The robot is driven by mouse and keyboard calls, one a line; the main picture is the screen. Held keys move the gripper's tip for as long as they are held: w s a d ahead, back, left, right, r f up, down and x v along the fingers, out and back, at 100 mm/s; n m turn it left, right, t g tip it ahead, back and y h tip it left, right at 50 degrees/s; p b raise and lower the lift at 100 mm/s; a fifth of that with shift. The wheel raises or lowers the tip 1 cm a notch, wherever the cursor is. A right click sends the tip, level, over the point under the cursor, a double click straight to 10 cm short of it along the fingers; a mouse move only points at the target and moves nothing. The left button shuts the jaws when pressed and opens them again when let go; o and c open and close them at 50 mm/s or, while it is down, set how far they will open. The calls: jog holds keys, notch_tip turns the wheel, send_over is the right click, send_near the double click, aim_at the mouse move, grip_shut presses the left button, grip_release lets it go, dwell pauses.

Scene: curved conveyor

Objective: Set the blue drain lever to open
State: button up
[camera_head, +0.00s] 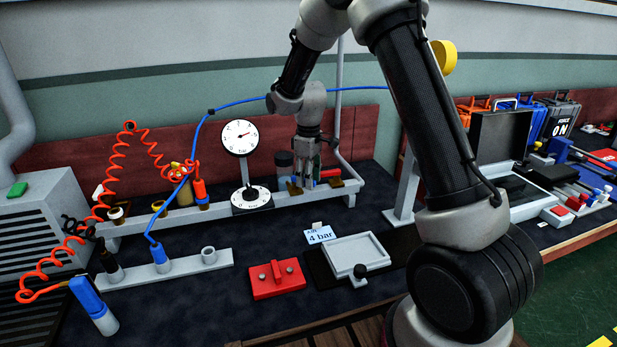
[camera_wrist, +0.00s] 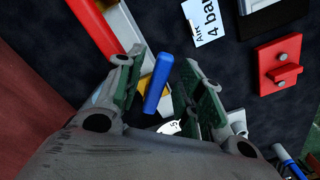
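The blue drain lever (camera_wrist: 157,84) shows in the wrist view as a narrow blue bar between my gripper's fingers. A gap shows on both sides of it, with the wider gap toward the right finger. My gripper (camera_wrist: 163,75) is open, with green pads facing the lever, and it holds nothing. A brass-coloured fitting (camera_wrist: 146,88) shows beside the lever. In the head view my gripper (camera_head: 304,177) points down over the grey rail at the back of the bench. I cannot make out the lever clearly there, as the fingers cover that spot.
A gauge (camera_head: 240,137) and a lower dial (camera_head: 251,198) stand left of my gripper. A red part (camera_head: 330,173) is close on its right. A "4 bar" card (camera_head: 320,235), a red block (camera_head: 276,280) and a grey tray (camera_head: 352,252) lie in front. A blue hose (camera_head: 234,103) runs behind.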

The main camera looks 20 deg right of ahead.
jog(key=shift+r, duration=0.1)
notch_tip(320, 180, up, 12)
dwell(0.5)
